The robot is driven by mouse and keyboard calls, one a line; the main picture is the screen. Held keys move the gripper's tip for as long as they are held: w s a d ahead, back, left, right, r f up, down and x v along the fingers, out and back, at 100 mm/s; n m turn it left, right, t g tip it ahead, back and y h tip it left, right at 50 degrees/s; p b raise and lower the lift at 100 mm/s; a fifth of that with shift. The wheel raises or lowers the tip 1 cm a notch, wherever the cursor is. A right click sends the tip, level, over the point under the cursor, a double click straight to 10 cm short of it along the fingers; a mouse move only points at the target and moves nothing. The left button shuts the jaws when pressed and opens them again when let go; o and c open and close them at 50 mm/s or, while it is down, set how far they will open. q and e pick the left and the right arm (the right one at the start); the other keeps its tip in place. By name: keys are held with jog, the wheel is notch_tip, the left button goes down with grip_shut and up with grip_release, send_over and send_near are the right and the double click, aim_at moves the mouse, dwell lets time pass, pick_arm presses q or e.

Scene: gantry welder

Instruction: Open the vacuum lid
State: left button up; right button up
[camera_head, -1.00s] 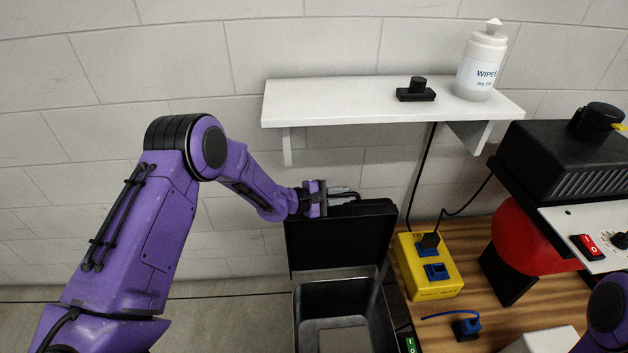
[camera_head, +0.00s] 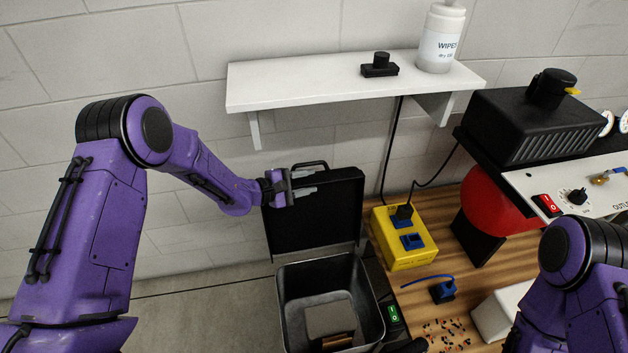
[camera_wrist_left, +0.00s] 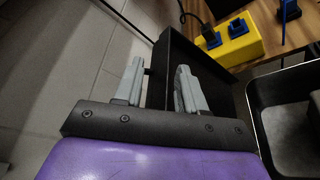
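The black vacuum lid (camera_head: 318,215) stands raised, nearly upright, at the back of the open grey vacuum bin (camera_head: 289,302), with a handle (camera_head: 311,166) at its top edge. My left gripper (camera_head: 296,187) is at the lid's upper left edge. In the left wrist view its two grey fingers (camera_wrist_left: 160,90) are apart, with the lid's side wall (camera_wrist_left: 160,75) between them; I see no firm grip on it. My right arm enters at the lower right, but its gripper is out of view.
A wooden bench right of the bin holds a yellow socket box (camera_head: 403,238), a blue plug (camera_head: 443,291) and a red and black machine. A white shelf (camera_head: 340,82) juts from the wall above the lid. Floor left of the bin is clear.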

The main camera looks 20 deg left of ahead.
pick_arm(q)
jog(key=v, duration=0.7)
jog(key=shift+s+a, duration=0.2)
jog(key=shift+a, duration=0.05)
jog(key=shift+r, duration=0.1)
